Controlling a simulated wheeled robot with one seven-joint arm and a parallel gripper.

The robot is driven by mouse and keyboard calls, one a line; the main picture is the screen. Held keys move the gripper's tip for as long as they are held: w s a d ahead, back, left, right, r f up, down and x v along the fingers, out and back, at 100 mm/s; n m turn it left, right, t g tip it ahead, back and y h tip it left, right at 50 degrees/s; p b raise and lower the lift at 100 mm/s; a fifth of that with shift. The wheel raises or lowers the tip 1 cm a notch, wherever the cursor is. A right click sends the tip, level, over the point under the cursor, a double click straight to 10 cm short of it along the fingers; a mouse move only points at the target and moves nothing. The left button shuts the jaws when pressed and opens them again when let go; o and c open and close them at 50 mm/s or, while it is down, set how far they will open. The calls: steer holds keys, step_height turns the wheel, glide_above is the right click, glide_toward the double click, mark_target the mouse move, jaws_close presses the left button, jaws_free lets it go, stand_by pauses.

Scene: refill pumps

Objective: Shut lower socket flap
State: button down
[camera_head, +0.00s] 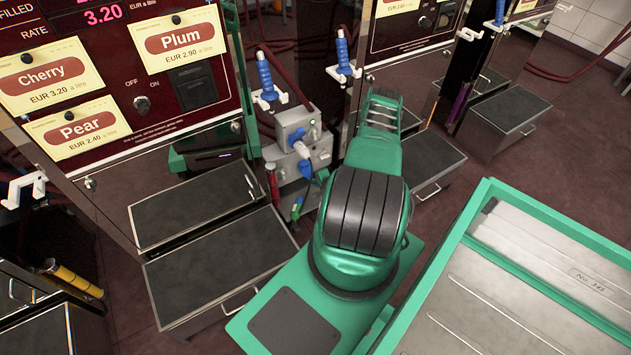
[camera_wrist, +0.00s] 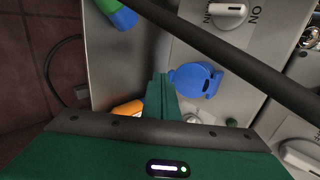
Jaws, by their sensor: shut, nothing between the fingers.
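In the wrist view my gripper (camera_wrist: 160,88) is shut and empty, its narrow green fingertips together over the grey face of the socket box. A round blue socket flap (camera_wrist: 195,80) with a small side tab lies just right of the fingertips. Whether they touch it, and whether it is fully closed, I cannot tell. In the head view the grey socket box (camera_head: 296,126) stands between the pump cabinets. A blue part (camera_head: 305,168) shows low on it, under a grey-and-blue plug (camera_head: 299,148).
A thick dark cable (camera_wrist: 235,50) crosses the wrist view diagonally. A white rotary switch (camera_wrist: 228,12) and a blue-and-green part (camera_wrist: 122,14) are at its top.

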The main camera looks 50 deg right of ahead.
steer(key=shift+x, duration=1.65)
steer(key=shift+s+a+f, duration=0.1)
steer(key=shift+f, duration=0.05)
stand_by(0.4)
